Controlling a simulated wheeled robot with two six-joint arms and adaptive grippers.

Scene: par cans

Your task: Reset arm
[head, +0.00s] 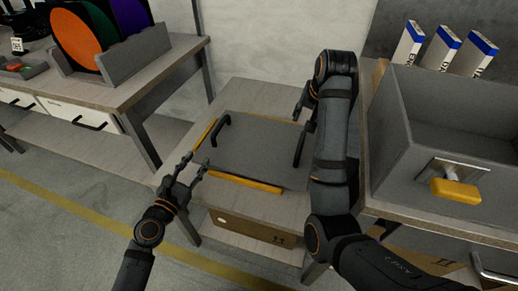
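My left gripper (188,163) is at the front left corner of a low table, beside a grey flat case or lid (255,150) with black handles. Its two fingers are spread apart with nothing seen between them. My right gripper (304,108) is near the back right part of the grey case, close to its right black handle (300,147). Its fingers look apart and I see nothing held. My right arm covers the right edge of the case.
Yellow strips (245,183) edge the case. A grey bin (440,130) with a yellow-handled fitting (456,190) and several white-blue boxes (445,46) stand at right. At left, a bench (180,52) bears coloured discs (76,40) in a rack. A cardboard box (245,229) sits on the lower shelf.

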